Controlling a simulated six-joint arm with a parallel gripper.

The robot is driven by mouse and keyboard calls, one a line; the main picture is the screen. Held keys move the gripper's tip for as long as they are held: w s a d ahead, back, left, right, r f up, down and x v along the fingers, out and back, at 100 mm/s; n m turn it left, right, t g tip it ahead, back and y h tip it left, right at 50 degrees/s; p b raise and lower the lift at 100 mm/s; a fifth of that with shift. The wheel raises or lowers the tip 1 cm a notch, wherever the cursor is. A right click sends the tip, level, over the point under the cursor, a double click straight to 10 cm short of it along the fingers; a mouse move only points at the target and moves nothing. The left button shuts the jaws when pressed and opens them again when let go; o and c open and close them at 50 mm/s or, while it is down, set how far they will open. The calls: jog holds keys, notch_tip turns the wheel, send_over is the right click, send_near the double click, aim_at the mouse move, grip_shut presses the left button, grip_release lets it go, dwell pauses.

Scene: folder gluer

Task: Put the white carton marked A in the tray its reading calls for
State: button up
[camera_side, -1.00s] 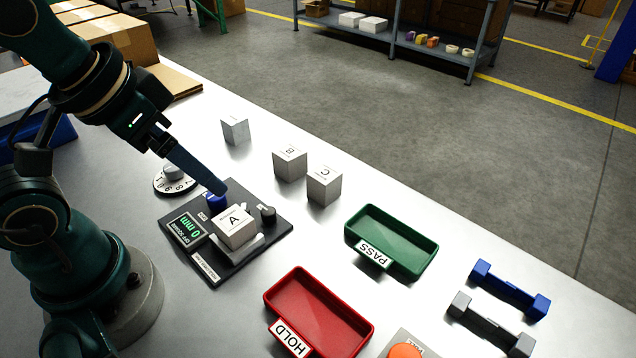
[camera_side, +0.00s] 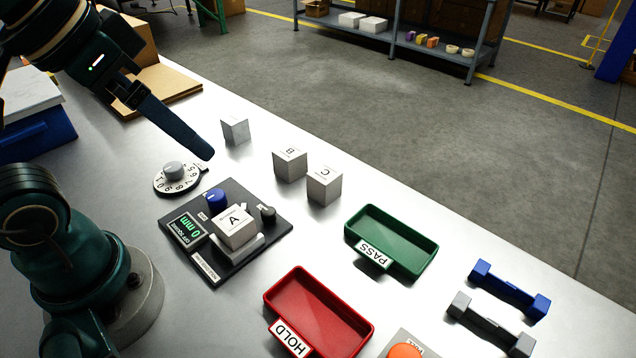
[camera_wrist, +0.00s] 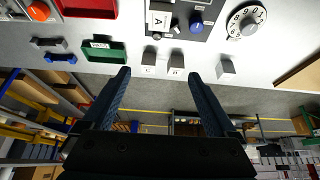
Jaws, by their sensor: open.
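The white carton marked A (camera_side: 234,228) sits on the dark gauge fixture (camera_side: 268,243), whose green display (camera_side: 187,230) reads 0 mm. It also shows at the top of the wrist view (camera_wrist: 159,20). The green tray labelled PASS (camera_side: 392,241) lies right of the fixture. The red tray labelled HOLD (camera_side: 318,312) lies nearer the front. Both trays look empty. My gripper (camera_wrist: 163,80) is open and empty, its two fingers apart in the wrist view. In the side view it is raised above the table, up and left of carton A.
Cartons B (camera_side: 290,164) and C (camera_side: 324,186) and a plain grey block (camera_side: 235,130) stand behind the fixture. A numbered dial (camera_side: 175,178), a blue knob (camera_side: 216,199), an orange button (camera_side: 405,351) and blue and grey handle-shaped pieces (camera_side: 510,290) are around.

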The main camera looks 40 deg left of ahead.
notch_tip(320, 180, down, 3)
jog(key=n+g+h, duration=0.2)
jog(key=n+g, duration=0.2)
jog(key=r+n+g+h, duration=0.1)
jog(key=n+g+h, duration=0.1)
jog(key=n+h, duration=1.1)
send_over(227, 214)
jog(key=n+y, duration=0.1)
jog(key=f, duration=1.5)
jog(key=shift+d+f, duration=0.25)
jog(key=shift+f, duration=0.15)
jog(key=shift+y, duration=0.3)
jog(key=shift+x, duration=2.55)
grip_shut()
jog(key=shift+r, duration=0.1)
